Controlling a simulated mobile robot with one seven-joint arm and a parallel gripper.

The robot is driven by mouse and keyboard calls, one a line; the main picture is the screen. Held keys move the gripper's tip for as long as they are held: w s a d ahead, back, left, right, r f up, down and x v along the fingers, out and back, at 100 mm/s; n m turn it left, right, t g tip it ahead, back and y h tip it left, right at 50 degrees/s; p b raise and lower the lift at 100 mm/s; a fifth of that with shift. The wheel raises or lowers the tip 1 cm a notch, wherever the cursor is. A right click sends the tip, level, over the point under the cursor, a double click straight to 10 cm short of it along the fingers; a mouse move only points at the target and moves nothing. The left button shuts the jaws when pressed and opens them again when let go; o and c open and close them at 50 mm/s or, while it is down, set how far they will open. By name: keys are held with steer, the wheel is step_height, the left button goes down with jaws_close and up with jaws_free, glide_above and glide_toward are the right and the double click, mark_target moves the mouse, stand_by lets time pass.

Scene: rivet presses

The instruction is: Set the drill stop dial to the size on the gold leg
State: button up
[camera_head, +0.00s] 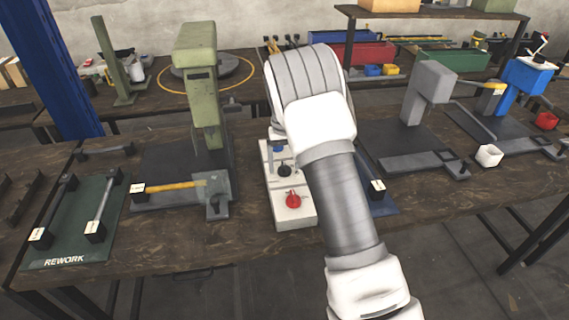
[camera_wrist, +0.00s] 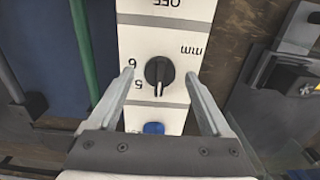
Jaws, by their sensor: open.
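The black dial (camera_wrist: 159,72) sits on a white panel (camera_wrist: 185,12) in the wrist view, with upside-down lettering reading mm and OFF. Its white pointer mark points towards the bottom of the picture. Two numerals, seen as 6 and 5, are printed at its left. My gripper (camera_wrist: 159,77) is open, with one finger on each side of the dial; contact is not clear.
A red knob (camera_head: 292,199) is on the panel's near end, and a blue button (camera_wrist: 154,128) is below the dial in the wrist view. A green press (camera_head: 197,75) stands left and a grey press (camera_head: 428,88) right. A green REWORK board (camera_head: 60,245) lies far left.

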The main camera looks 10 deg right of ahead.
jaws_close()
stand_by(0.3)
steer(key=m+p, duration=0.1)
steer(key=m, duration=0.3)
steer(key=shift+r+m+p, duration=0.1)
steer(key=shift+m+p, duration=0.2)
steer(key=shift+p, duration=0.1)
steer(key=shift+m+p, duration=0.65)
steer(key=shift+m, duration=1.95)
jaws_free()
